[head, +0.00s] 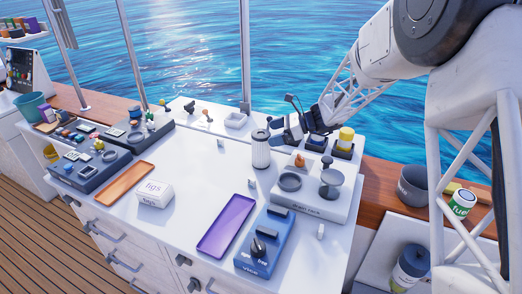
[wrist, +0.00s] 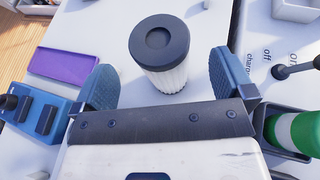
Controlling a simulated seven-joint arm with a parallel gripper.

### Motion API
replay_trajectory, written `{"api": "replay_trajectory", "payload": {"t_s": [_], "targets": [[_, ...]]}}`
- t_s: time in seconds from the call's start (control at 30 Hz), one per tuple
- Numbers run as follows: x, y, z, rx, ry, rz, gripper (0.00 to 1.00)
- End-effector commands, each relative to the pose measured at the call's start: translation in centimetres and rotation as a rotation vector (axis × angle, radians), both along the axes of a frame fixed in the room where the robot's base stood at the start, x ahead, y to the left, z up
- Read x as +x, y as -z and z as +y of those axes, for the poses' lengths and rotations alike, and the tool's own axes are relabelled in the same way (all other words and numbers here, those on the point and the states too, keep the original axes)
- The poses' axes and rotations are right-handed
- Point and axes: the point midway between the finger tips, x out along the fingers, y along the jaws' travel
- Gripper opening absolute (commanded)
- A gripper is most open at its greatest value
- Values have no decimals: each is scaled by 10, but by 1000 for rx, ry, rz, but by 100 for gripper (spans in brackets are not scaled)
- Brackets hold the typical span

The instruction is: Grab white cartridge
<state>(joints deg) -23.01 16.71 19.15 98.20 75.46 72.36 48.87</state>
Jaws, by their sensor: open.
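The white cartridge (head: 261,153) is a ribbed white cylinder with a dark cap. It stands upright on the white counter, left of my gripper in the head view. In the wrist view the cartridge (wrist: 160,55) is just beyond and between my two blue fingertips. My gripper (head: 288,130) is open and empty. In the wrist view its fingers (wrist: 162,78) are spread wide on either side of the cartridge's line, with no visible grip on it.
A purple tray (head: 226,225) and a blue vice unit (head: 264,243) lie toward the front. A white box (head: 155,194) and an orange tray (head: 125,184) are at left. A white fixture with round holders (head: 310,206) stands right of the cartridge. The counter's middle is clear.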

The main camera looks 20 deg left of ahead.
Motion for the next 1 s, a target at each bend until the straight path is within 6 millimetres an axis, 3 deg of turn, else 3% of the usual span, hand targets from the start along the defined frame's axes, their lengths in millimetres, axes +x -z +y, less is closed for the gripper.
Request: {"api": "replay_trajectory", "payload": {"t_s": [0.47,1.0], "targets": [[-2,2,6,0,0,0,100],[-17,19,47,0,1,0,100]]}}
